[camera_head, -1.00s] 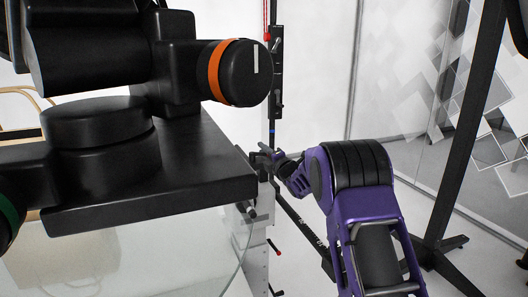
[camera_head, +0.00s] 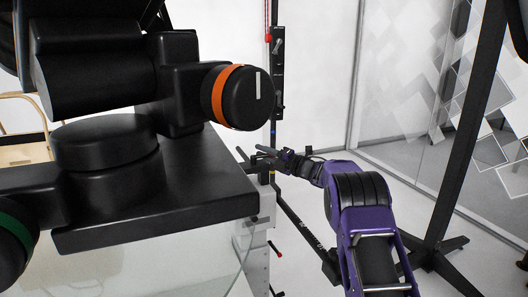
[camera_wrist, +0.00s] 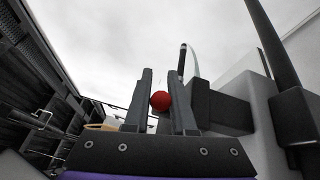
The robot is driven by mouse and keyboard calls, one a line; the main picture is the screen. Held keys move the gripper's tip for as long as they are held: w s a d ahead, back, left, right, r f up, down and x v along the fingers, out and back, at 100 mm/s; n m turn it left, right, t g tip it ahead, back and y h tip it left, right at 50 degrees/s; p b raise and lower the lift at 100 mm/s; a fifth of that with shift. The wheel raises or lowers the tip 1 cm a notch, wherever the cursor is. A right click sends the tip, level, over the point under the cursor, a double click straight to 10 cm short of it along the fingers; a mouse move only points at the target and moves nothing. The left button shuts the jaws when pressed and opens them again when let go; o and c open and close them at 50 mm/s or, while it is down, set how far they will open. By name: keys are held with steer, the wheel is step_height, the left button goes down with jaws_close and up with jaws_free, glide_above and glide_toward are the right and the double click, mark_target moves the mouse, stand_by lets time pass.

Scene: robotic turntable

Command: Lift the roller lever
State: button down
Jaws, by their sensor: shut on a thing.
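My gripper (camera_head: 264,156) is at the end of my purple arm, beside the upright post of the machine in the middle of the head view. In the wrist view its two dark fingers (camera_wrist: 161,98) point up, with a red ball knob (camera_wrist: 160,100) between them. I take the knob to be the end of the roller lever. The fingers are shut on it. The rest of the lever is hidden behind the fingers, and in the head view the knob cannot be made out.
A large black turntable machine head with an orange-ringed knob (camera_head: 236,96) fills the left, close to my gripper. A black vertical post (camera_head: 277,75) rises behind the gripper. A black stand (camera_head: 462,150) stands at right. The floor between is mostly clear.

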steer(key=shift+w+a+n+g+y, duration=0.1)
steer(key=shift+w+n+g+y, duration=0.1)
steer(key=shift+n+g+y, duration=0.4)
steer(key=shift+w+a+r+n+g+y, duration=0.15)
steer(key=shift+n+g+y, duration=0.35)
steer(key=shift+g, duration=0.4)
steer(key=c, duration=1.1)
jaws_free()
steer(key=shift+c, duration=0.2)
steer(key=v, duration=1.7)
steer(key=shift+d, duration=0.2)
steer(key=shift+r, duration=0.15)
